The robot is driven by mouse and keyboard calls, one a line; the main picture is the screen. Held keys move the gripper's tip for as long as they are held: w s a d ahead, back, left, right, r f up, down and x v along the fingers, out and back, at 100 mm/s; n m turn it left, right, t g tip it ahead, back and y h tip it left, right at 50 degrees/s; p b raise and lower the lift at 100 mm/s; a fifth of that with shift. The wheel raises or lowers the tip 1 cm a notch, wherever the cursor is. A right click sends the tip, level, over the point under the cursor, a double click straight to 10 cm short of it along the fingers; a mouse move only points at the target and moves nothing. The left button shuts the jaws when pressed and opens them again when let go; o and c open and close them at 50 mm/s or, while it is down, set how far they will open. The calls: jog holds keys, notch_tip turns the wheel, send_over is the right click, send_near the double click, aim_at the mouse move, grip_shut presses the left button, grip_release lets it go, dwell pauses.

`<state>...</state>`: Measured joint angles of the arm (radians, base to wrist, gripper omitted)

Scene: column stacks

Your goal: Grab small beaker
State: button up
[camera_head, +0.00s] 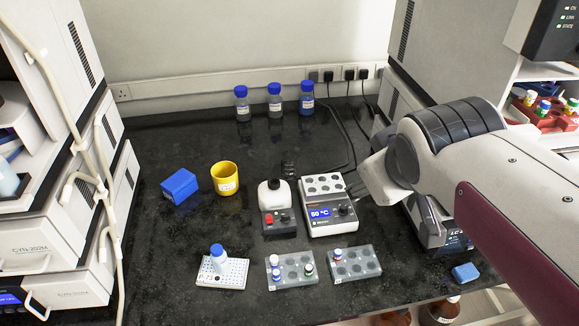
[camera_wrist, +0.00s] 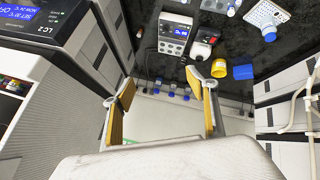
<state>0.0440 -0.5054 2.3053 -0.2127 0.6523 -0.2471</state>
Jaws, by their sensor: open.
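A yellow cup-shaped beaker (camera_head: 225,179) with a white label stands upright on the black bench, left of centre. It is the only beaker-like vessel I can make out. In the wrist view the yellow beaker (camera_wrist: 219,68) shows just beyond the right finger. My gripper (camera_wrist: 160,83) is open, with yellow pads on its two fingers and nothing between them. In the head view my arm reaches in from the right.
A blue box (camera_head: 180,186) lies left of the beaker. A small mixer (camera_head: 277,222) and a heating block (camera_head: 327,217) stand to its right. Bench between bottles and beaker is clear.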

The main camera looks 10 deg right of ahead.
jog(key=w+d+r+n+t+h, duration=0.1)
jog(key=w+d+r+n+t, duration=0.25)
jog(key=w, duration=0.85)
jog(key=w+d+r+n+t, duration=0.15)
jog(key=w+r+n, duration=0.4)
jog(key=w, duration=0.65)
jog(key=w+f+n+t+y, duration=0.1)
jog(key=w+f+n+y, duration=0.1)
jog(key=w+n, duration=0.55)
jog(key=w+f+n+t+y, duration=0.15)
jog(key=w+n, duration=0.35)
jog(key=w, duration=0.6)
jog(key=n+g+y, duration=0.5)
jog(key=n+y, duration=0.4)
jog(key=n, duration=0.8)
send_over(297, 158)
jog(key=w+d, duration=0.2)
jog(key=d, duration=0.3)
notch_tip(297, 158, down, 27)
jog(key=s+f+n+g, duration=0.1)
jog(key=f, duration=0.2)
jog(key=s+f+n+g+y, duration=0.1)
jog(key=s+f+n, duration=0.1)
jog(key=f, duration=0.2)
jog(key=s+a+f+n+g, duration=0.1)
jog(key=s+f+n, duration=0.1)
jog(key=f, duration=0.1)
jog(key=shift+f+y, duration=0.2)
jog(key=shift+y, duration=0.15)
jog(key=shift+x, duration=1.35)
